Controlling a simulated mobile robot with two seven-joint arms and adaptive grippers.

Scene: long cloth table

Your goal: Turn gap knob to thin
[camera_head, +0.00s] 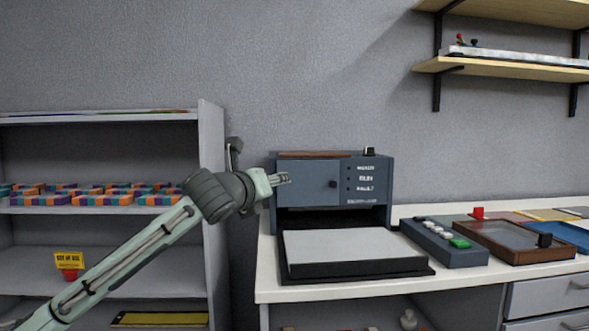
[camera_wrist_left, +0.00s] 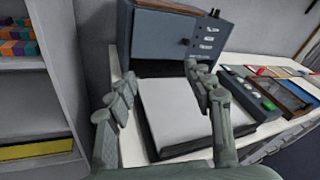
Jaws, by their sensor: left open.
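A blue-grey machine (camera_head: 304,184) stands on the white table. A small dark knob (camera_head: 333,184) sits on its front, left of the white lettering, and another dark knob (camera_head: 369,152) stands on its top right. In the left wrist view the front knob (camera_wrist_left: 184,42) and the top knob (camera_wrist_left: 213,13) both show. I cannot tell which one is the gap knob, nor read its setting. My left gripper (camera_head: 285,178) is in front of the machine's upper left, apart from both knobs. In the left wrist view its fingers (camera_wrist_left: 160,76) are spread and empty. My right gripper is out of view.
A pale flat bed (camera_head: 350,251) juts out below the machine's front. A control box (camera_head: 443,241) with a green button and a brown-framed tray (camera_head: 510,240) lie to its right. A shelf unit (camera_head: 212,180) stands left; wall shelves (camera_head: 500,68) hang upper right.

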